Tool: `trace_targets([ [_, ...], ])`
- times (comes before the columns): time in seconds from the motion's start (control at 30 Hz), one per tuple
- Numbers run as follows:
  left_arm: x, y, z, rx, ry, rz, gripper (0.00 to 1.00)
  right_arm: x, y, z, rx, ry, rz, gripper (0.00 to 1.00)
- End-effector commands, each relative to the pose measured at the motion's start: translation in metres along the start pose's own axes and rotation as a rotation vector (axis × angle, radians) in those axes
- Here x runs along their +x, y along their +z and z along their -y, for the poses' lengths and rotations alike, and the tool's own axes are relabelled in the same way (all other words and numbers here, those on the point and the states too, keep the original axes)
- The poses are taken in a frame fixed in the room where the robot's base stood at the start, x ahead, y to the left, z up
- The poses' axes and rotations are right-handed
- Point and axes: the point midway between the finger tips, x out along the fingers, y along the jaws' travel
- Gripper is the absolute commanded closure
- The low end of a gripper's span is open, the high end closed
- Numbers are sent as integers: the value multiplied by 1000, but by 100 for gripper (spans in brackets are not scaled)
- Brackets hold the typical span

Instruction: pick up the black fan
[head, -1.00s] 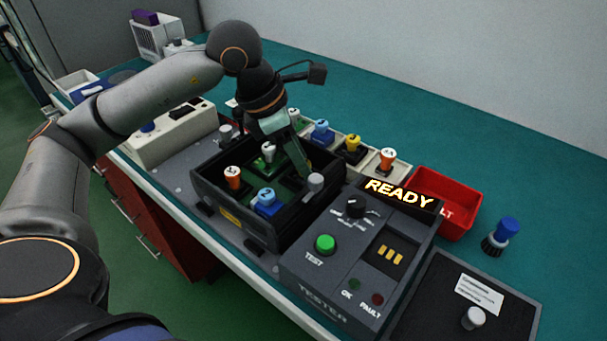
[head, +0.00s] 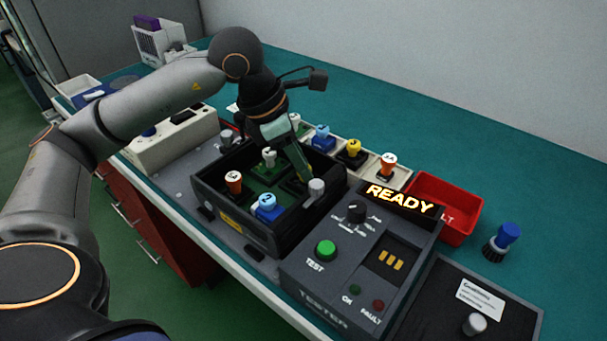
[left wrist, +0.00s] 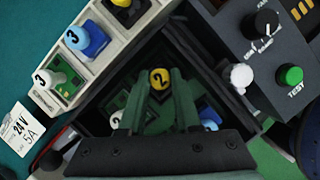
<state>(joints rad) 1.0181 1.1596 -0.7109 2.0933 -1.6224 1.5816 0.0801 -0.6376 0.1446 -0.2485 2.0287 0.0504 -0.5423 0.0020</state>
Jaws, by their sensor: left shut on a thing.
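My left gripper (head: 306,176) reaches down into the black open box (head: 240,219). In the left wrist view its green fingers (left wrist: 158,98) are shut around a yellow knob marked 2, the top of the black fan (left wrist: 160,79). The fan's black body is mostly hidden by the fingers and the box wall. Another yellow-knobbed fan with a black body (head: 351,153) stands in the cream rack behind the box. My right gripper is not in view.
Orange-, blue- (head: 266,206) and white-knobbed parts share the box. A grey knob (head: 316,189) is on the box's right side. The tester (head: 330,285) reads READY at the right. A red bin (head: 460,215) stands behind it.

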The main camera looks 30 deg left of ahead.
Motion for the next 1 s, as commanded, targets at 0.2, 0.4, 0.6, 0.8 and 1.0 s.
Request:
trace_targets([
  [0.2,-5,3,0,0,0,2,100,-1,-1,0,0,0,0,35],
  [0.4,-28,13,-1,1,2,5,100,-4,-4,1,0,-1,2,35],
  [0.6,-62,18,24,6,3,5,100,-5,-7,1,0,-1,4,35],
  [0.8,-96,20,54,7,3,3,100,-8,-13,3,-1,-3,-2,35],
  [1.0,-118,14,94,8,4,3,100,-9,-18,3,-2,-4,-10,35],
])
